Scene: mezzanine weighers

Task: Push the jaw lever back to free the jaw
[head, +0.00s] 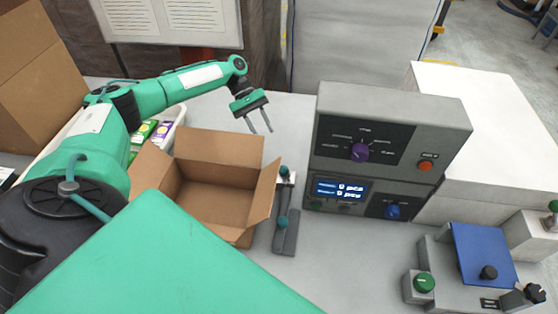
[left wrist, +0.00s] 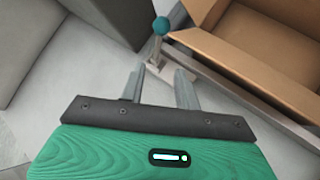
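A grey clamp fixture (head: 287,232) stands on the table between the open box and the grey weigher. It carries a teal ball knob (head: 284,171) at its far end and another teal knob (head: 282,223) nearer me. In the left wrist view a lever with a teal ball (left wrist: 161,25) rises from a light base plate, beyond my fingertips. Which knob this is I cannot tell. My left gripper (head: 262,132) is open and empty, above and beyond the fixture's far end. In the left wrist view its fingers (left wrist: 159,72) are apart. My right gripper is not in view.
An open cardboard box (head: 217,189) stands left of the fixture, its flap close to it. The grey weigher (head: 390,125) with display stands on the right. A blue-plated unit (head: 484,250) is at front right. A white tray (head: 178,123) with cartons is behind the box.

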